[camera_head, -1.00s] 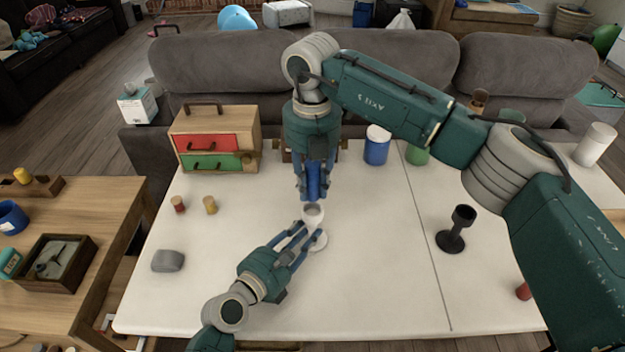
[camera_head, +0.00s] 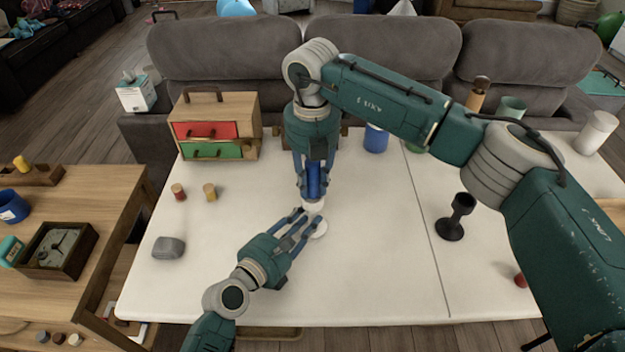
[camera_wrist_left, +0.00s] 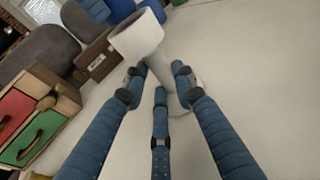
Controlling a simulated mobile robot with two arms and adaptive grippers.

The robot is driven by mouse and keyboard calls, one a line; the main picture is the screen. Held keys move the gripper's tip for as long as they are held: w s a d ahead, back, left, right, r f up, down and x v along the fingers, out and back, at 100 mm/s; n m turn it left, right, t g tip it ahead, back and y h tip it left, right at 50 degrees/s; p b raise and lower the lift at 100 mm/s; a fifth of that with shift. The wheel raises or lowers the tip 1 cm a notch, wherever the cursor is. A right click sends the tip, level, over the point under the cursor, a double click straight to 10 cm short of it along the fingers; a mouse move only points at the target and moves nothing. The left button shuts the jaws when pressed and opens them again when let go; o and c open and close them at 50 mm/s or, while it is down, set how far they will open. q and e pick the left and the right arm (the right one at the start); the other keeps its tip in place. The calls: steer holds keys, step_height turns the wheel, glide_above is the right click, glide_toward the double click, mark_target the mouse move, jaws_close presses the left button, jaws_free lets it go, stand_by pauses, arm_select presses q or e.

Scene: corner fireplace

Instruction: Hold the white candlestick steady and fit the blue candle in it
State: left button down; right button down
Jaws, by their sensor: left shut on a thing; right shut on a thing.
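The white candlestick (camera_head: 319,229) stands on the white table, its round base partly hidden. My left gripper (camera_head: 303,221) is shut on its stem from the lower left. In the left wrist view the candlestick's cup (camera_wrist_left: 137,36) rises above the fingers, with its base behind them. My right gripper (camera_head: 314,192) points down and is shut on the blue candle (camera_head: 314,180), which looks upright directly above the cup. The candle's lower end overlaps the cup's rim in the head view; I cannot tell whether it is inside.
A box with red and green drawers (camera_head: 215,125) stands at the back left. A blue container (camera_head: 376,138) is behind my right arm. A black candlestick (camera_head: 456,217) stands to the right, a grey lump (camera_head: 168,247) to the left. The front middle of the table is clear.

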steer(key=shift+f, duration=0.7)
steer(key=c, duration=1.4)
jaws_free()
steer(key=shift+o, duration=0.2)
step_height(320, 180, up, 12)
steer(key=shift+f, duration=0.1)
arm_select(q)
steer(key=c, duration=1.3)
jaws_free()
steer(key=shift+c, duration=0.2)
steer(key=shift+o, duration=0.4)
